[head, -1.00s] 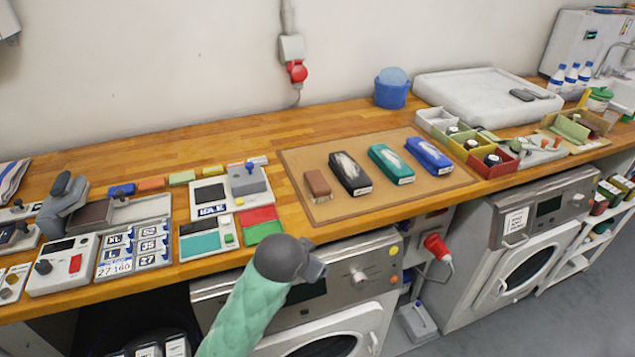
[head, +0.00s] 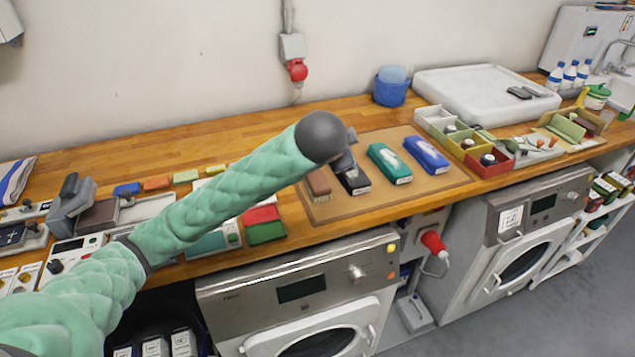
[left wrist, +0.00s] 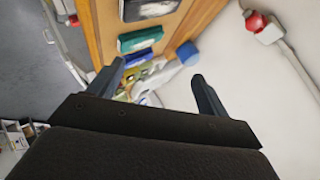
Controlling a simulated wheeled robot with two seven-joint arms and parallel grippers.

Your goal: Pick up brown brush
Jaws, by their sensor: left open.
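The brown brush (head: 319,184) lies on the tan mat (head: 437,190) at its left end. In the head view it shows just below my left arm, partly hidden by it. My left gripper (head: 346,160) is above the mat by the black box (head: 357,185), up and to the right of the brush. In the left wrist view the left gripper (left wrist: 157,84) has its two fingers wide apart with nothing between them. The brush does not show in that view. My right gripper is not in view.
The black box, a teal box (head: 390,164) and a blue box (head: 428,156) stand right of the brush. A blue tub (head: 391,92) is behind the mat.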

